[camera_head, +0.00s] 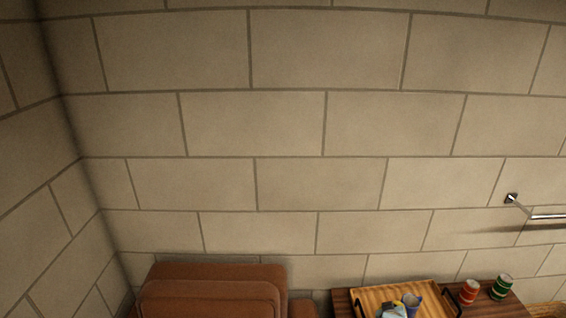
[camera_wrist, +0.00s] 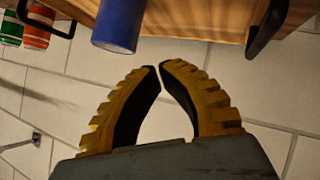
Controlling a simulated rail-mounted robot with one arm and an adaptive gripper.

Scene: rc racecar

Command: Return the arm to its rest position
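My gripper (camera_wrist: 159,66) shows in the wrist view, with two yellow-and-black fingers curving together. Their tips meet or nearly meet, and nothing is held between them. The wrist picture looks upside down, with the wooden tray at the top and the wall behind the fingers. A blue cup (camera_wrist: 118,24) is just beyond the fingers, apart from them. I cannot make out my arm or gripper in the head view.
In the head view, a wooden tray (camera_head: 375,297) with black handles holds the blue cup (camera_head: 413,303) and small unclear items. Red (camera_head: 468,292) and green (camera_head: 501,288) cans stand to its right. A brown leather seat (camera_head: 212,283) is left; a metal wall bar (camera_head: 548,216) is right.

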